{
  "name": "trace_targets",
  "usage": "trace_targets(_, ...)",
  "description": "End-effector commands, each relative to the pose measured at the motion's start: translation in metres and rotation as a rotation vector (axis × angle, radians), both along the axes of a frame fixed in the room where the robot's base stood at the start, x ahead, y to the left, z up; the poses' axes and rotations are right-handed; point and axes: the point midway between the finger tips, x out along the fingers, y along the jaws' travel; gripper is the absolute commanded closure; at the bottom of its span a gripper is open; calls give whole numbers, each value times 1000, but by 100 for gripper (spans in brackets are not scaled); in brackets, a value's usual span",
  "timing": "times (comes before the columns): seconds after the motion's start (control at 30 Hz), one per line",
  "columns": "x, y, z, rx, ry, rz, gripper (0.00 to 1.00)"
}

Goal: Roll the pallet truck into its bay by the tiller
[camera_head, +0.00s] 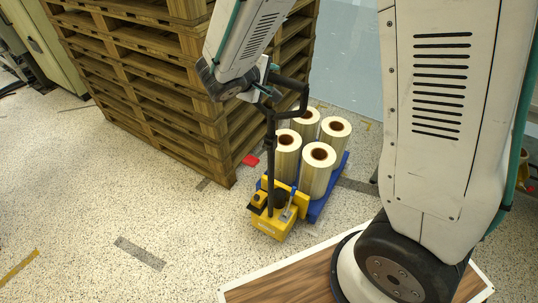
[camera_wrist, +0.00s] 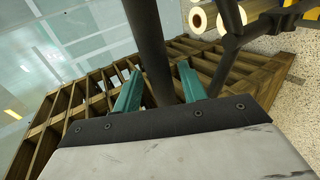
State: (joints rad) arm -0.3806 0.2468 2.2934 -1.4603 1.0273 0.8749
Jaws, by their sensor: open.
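The yellow pallet truck (camera_head: 270,222) stands on the speckled floor in the head view. Its black tiller (camera_head: 270,150) rises upright to a looped handle (camera_head: 303,98). Several cream film rolls (camera_head: 318,170) stand on the blue platform (camera_head: 318,207) behind the yellow body. My gripper (camera_head: 268,90) is at the top of the tiller, beside the handle. In the wrist view my gripper's (camera_wrist: 160,82) teal fingers are open, and a black tiller bar (camera_wrist: 150,45) runs between them. Contact cannot be told. I cannot tell which floor marks bound the bay.
A tall stack of wooden pallets (camera_head: 150,75) stands left of and behind the truck. Grey floor strips (camera_head: 140,252) and a yellow strip (camera_head: 18,268) mark the floor. A red item (camera_head: 250,160) lies by the stack. Floor at the front left is clear.

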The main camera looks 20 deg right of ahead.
Motion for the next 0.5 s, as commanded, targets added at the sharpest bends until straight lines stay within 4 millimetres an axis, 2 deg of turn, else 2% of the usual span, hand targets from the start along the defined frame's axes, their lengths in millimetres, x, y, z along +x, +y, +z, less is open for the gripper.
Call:
trace_targets(0.17,0,0,0,0,0,0,58)
trace_targets(0.2,0,0,0,0,0,0,64)
trace_targets(0.3,0,0,0,0,0,0,92)
trace_targets(0.33,0,0,0,0,0,0,97)
trace_targets(0.5,1,-2,0,0,0,0,97)
